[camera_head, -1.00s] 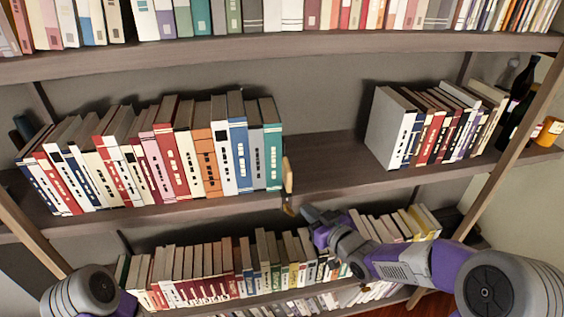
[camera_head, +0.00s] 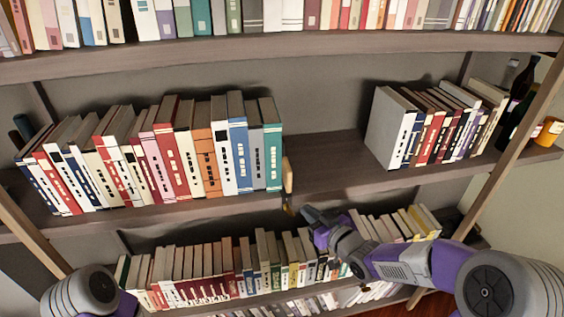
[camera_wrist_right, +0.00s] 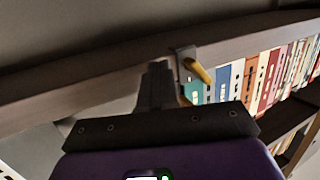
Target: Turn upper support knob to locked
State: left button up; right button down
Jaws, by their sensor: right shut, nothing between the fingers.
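A small pale wooden piece (camera_head: 287,175), which looks like the support knob, sits upright on the front edge of the middle shelf, right of the teal book. In the right wrist view, a tan knob (camera_wrist_right: 198,70) stands out at a slant from a dark bracket on the shelf edge. My right gripper (camera_head: 306,211) is just below and right of it in the head view. In the wrist view its shut, empty fingers (camera_wrist_right: 156,68) are close beside the bracket; whether they touch is unclear. A second tan bit is partly hidden beside the fingers. My left gripper is out of view.
The middle shelf (camera_head: 320,172) is bare between the row of books (camera_head: 170,160) on the left and the leaning books (camera_head: 430,130) on the right. Lower books (camera_head: 240,270) stand behind and below my right arm. Dark bottles (camera_head: 520,90) stand at the far right.

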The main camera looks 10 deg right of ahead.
jog(key=shift+a+b, duration=1)
jog(key=shift+a, duration=0.35)
dwell(0.5)
jog(key=d+p, duration=0.1)
jog(key=d, duration=0.3)
dwell(0.4)
